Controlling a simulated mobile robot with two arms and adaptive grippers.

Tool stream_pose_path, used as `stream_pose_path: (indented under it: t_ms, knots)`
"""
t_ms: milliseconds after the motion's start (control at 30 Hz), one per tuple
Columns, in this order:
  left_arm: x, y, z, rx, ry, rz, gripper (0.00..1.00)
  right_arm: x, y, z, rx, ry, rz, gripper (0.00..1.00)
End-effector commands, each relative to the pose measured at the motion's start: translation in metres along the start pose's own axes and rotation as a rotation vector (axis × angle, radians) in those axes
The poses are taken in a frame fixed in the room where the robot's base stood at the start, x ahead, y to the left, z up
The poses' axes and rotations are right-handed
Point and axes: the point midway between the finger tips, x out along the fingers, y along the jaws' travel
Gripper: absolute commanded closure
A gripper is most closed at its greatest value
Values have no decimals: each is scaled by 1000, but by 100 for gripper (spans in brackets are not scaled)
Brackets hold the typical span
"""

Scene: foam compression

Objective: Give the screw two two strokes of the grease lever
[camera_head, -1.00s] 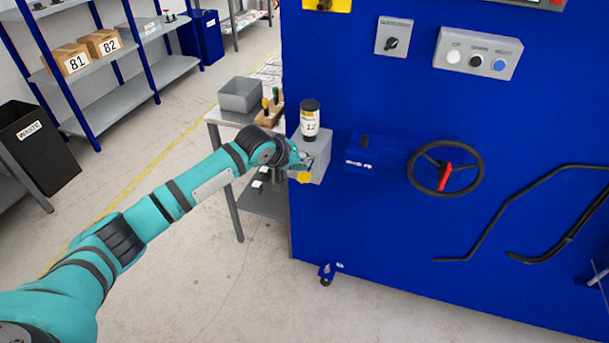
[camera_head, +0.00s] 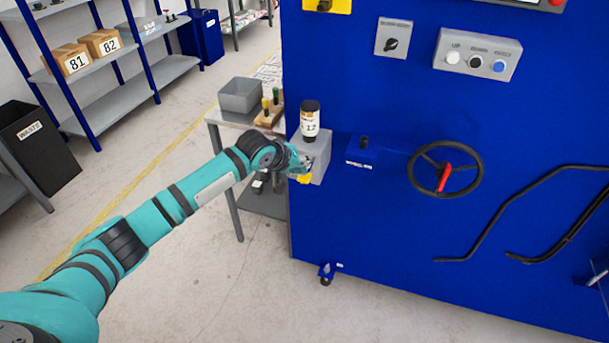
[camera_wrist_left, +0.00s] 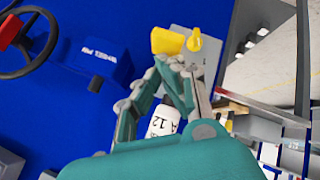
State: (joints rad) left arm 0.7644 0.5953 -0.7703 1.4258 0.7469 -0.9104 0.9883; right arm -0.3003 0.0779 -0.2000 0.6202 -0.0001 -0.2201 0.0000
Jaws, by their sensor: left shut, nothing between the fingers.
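A grey grease unit (camera_head: 320,152) is mounted at the left edge of the blue machine, with a dark-capped bottle labelled 12 (camera_head: 310,120) upright on top. A yellow lever end (camera_head: 304,179) shows low on its front. In the left wrist view the yellow lever end (camera_wrist_left: 167,40) and a yellow knob (camera_wrist_left: 195,40) lie just past my fingertips. My left gripper (camera_head: 301,163) is shut and empty at the unit, right by the lever; whether it touches cannot be told. My left gripper also shows in the wrist view (camera_wrist_left: 168,68). The screw is not identifiable. My right gripper is out of view.
The blue machine (camera_head: 400,240) carries a handwheel (camera_head: 445,169), a small blue block (camera_head: 362,150) and a button panel (camera_head: 478,49). A side table with a grey bin (camera_head: 240,95) stands behind the gripper.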

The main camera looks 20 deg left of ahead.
Motion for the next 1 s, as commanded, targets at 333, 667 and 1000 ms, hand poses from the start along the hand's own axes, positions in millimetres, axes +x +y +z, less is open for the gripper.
stream_pose_path:
  t_ms: [333, 667, 1000]
  knots:
    - [1, 0, 1, 0, 0, 1, 100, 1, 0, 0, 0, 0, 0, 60]
    - [4, -2, 3, 0, 0, 1, 100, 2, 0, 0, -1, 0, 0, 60]
    - [7, -5, 5, 0, 0, 1, 100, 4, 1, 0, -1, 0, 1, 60]
